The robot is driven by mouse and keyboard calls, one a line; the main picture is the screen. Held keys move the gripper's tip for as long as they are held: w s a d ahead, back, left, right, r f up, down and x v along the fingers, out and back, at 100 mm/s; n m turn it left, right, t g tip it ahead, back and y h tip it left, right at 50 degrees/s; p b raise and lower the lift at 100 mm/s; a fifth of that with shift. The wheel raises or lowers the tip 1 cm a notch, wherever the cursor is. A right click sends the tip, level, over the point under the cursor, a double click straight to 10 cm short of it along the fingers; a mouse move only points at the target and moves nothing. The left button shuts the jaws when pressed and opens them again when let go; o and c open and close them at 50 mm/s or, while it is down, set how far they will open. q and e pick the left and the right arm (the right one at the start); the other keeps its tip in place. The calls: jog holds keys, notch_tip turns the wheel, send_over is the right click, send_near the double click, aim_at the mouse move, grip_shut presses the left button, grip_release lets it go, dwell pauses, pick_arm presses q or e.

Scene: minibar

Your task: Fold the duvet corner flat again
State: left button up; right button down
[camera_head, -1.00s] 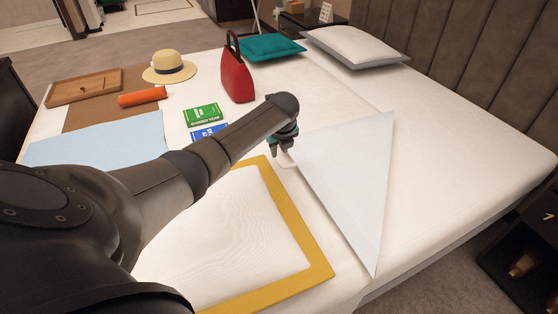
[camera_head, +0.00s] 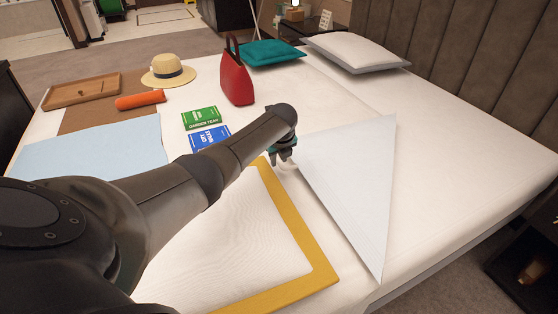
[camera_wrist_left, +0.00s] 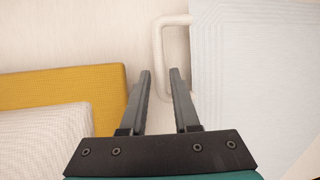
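The duvet corner (camera_head: 350,185) is a pale blue-white triangle folded over on the white bed. A cream loop handle (camera_wrist_left: 158,45) sits at its left edge in the left wrist view; my gripper mostly hides it in the head view. My left gripper (camera_head: 283,160) is above the loop at the triangle's left tip. In the left wrist view its two fingers (camera_wrist_left: 160,74) are apart with nothing clearly held between them. The right finger overlaps the loop's opening in the picture; whether it touches the loop I cannot tell. My right gripper is not in view.
A yellow-bordered white cushion or panel (camera_head: 320,262) lies close beside the gripper. Green (camera_head: 201,118) and blue (camera_head: 208,137) cards, a red bag (camera_head: 236,82), a hat (camera_head: 168,70) and an orange roll (camera_head: 140,98) lie farther back. The sheet right of the triangle is clear.

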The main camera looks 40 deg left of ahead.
pick_arm(q)
grip_shut()
dwell(1.5)
